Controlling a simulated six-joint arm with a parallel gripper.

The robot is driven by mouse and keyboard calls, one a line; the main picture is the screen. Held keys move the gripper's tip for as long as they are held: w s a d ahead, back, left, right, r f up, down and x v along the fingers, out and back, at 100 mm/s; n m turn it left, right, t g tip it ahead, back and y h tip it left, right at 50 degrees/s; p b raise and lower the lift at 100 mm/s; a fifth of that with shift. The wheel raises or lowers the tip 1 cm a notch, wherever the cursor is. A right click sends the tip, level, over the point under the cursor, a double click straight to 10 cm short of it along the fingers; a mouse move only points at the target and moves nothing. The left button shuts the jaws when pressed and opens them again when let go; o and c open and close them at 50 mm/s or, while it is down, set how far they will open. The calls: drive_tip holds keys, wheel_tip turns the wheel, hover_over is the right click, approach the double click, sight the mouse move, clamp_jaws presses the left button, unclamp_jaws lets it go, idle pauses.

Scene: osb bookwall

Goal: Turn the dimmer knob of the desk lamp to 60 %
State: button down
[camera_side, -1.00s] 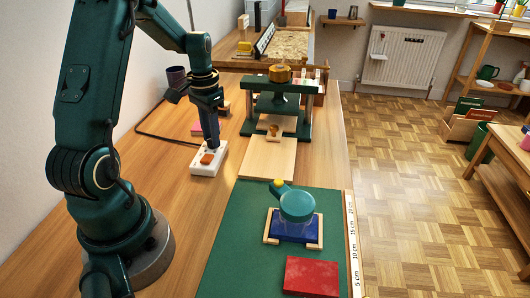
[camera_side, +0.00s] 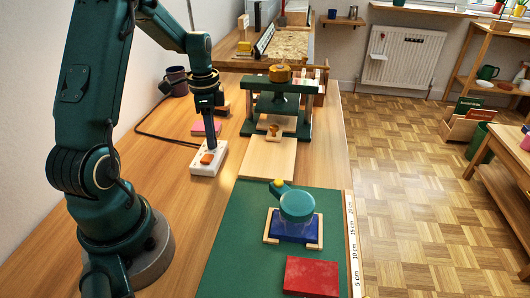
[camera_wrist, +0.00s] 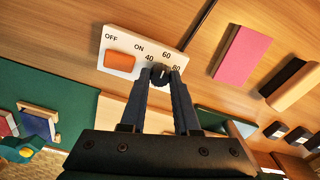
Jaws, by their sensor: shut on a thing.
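The lamp's dimmer box (camera_side: 203,170) is a white block on the wooden desk, with an orange switch (camera_side: 207,158) at its near end. In the wrist view the box (camera_wrist: 120,68) shows the printed words OFF and ON and the numbers 40, 60 and 80. The small black dimmer knob (camera_wrist: 161,72) sits beside the numbers. My gripper (camera_wrist: 160,79) points down at the box, its two fingers shut on the knob from both sides. A pale mark shows on the knob, but the fingers partly hide it, and I cannot read its exact setting.
A pink block (camera_side: 206,128) and a dark mug (camera_side: 177,79) stand behind the box, with a dark cable on the desk. To the right are a green press (camera_side: 271,100) and a light wooden board (camera_side: 267,158). A green mat (camera_side: 235,245) lies in front.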

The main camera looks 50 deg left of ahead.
drive_tip(key=shift+s, duration=0.1)
idle(0.4)
drive_tip(key=c, duration=0.6)
unclamp_jaws()
drive_tip(key=shift+c, duration=0.2)
drive_tip(key=shift+r, duration=2.6)
